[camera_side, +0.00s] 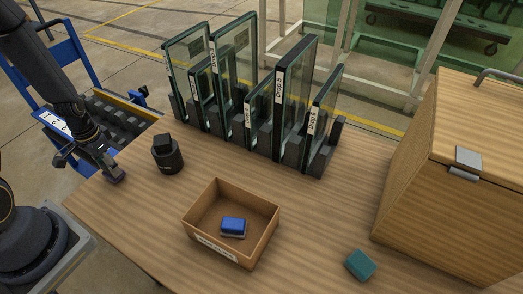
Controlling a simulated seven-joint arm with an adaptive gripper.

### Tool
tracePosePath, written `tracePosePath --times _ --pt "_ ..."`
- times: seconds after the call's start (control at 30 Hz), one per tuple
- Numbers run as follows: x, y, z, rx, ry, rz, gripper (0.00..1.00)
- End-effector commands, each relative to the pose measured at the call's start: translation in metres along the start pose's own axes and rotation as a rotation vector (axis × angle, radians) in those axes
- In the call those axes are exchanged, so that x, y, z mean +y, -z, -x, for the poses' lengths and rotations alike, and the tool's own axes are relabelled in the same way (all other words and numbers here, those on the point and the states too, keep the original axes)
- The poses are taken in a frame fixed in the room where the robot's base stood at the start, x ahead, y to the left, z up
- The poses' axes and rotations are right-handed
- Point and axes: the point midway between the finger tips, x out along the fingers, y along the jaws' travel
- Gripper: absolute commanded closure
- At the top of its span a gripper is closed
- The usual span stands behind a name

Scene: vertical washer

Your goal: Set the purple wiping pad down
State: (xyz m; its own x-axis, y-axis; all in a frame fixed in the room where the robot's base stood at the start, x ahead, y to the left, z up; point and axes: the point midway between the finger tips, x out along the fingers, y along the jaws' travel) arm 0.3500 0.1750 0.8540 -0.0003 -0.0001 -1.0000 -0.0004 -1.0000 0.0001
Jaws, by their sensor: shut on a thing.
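My gripper (107,165) is at the left, over the left edge of the wooden table. It points down and is shut on the purple wiping pad (115,174), a small dark purple block at the fingertips. The fingers partly cover the pad. I cannot tell whether the pad touches the table top or hangs just above it.
A black cylindrical object (167,156) stands just right of my gripper. An open cardboard box (262,241) holds a blue pad (233,226). A teal block (360,264) lies front right. Glass panels (236,70) stand in a rack behind; a wooden cabinet (440,190) is right.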

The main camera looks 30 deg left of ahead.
Motion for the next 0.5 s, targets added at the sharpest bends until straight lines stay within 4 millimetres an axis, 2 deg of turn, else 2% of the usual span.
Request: tracePosePath --times 0.1,0.43,0.47,0.5 --pt "-0.0002 0.0001 -0.0068 0.000 0.001 0.000 0.83" --pt "0.0000 0.0002 -0.0097 0.000 0.000 0.000 0.83" --pt "-0.0001 0.0003 -0.0093 0.001 0.001 0.000 0.46" --pt "-0.0001 0.0003 -0.0091 0.001 0.001 0.000 0.42"
